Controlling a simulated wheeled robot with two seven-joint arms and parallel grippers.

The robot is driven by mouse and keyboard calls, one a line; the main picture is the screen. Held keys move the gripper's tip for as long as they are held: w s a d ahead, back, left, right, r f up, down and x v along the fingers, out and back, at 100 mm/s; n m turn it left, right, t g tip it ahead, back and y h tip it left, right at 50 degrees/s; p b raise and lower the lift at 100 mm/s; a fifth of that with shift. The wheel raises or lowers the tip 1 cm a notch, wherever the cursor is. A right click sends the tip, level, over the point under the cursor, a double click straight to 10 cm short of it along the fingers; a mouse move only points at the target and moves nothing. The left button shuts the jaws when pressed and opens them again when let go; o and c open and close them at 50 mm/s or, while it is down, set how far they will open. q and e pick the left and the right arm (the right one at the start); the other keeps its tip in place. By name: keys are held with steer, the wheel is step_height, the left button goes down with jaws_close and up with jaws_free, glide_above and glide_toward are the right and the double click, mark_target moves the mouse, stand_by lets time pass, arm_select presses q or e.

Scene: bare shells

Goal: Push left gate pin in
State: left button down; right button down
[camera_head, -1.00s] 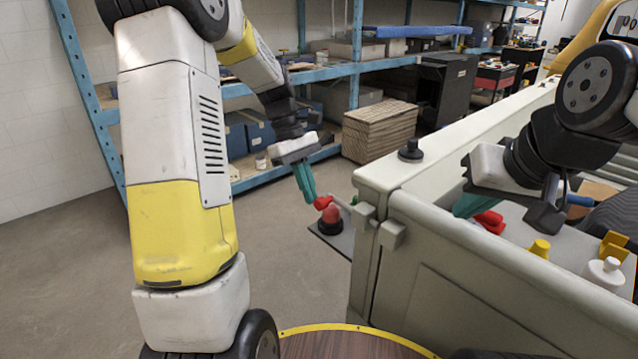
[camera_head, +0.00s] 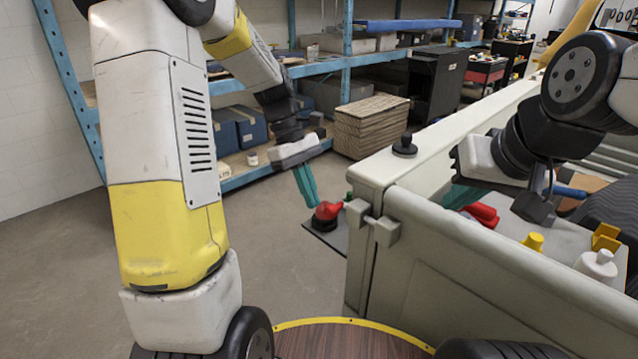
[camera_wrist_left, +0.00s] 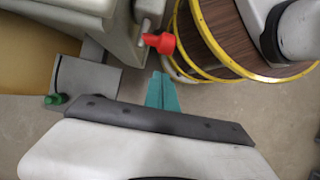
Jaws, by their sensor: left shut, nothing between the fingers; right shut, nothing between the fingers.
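The left gate pin's red handle (camera_head: 332,207) sits at the near left corner of the pale gate (camera_head: 480,265), beside its grey brackets (camera_head: 357,212). In the left wrist view the red handle (camera_wrist_left: 160,42) is on a short grey shaft. My left gripper (camera_head: 312,204) is shut and empty, its teal fingers pointing down just left of the handle. In the left wrist view the fingertips (camera_wrist_left: 162,75) appear apart from the handle; contact cannot be told in the head view. My right gripper (camera_head: 450,205) is shut inside the bed, near a red piece (camera_head: 482,213).
A black knob (camera_head: 405,146) stands on the side wall top. A green knob (camera_wrist_left: 55,99) is on a grey plate in the left wrist view. Yellow pieces (camera_head: 605,237) and a white bottle (camera_head: 597,264) are in the bed. Shelves (camera_head: 240,165) stand behind; floor at left is clear.

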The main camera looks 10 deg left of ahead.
arm_select(q)
steer(key=a+v, duration=0.1)
steer(key=v, duration=0.9)
steer(key=shift+w, duration=0.45)
steer(key=shift+a, duration=0.15)
steer(key=s+d+r+m+t+y, duration=0.1)
steer(key=s+r+m+t+y, duration=0.1)
steer(key=s+m+t, duration=0.7)
steer(key=s+r+m, duration=0.1)
steer(key=s+m, duration=0.1)
steer(key=s, duration=0.6)
steer(key=shift+s+d, duration=0.15)
steer(key=shift+s, duration=0.1)
steer(key=shift+w+d+m, duration=0.1)
steer(key=shift+m, duration=0.2)
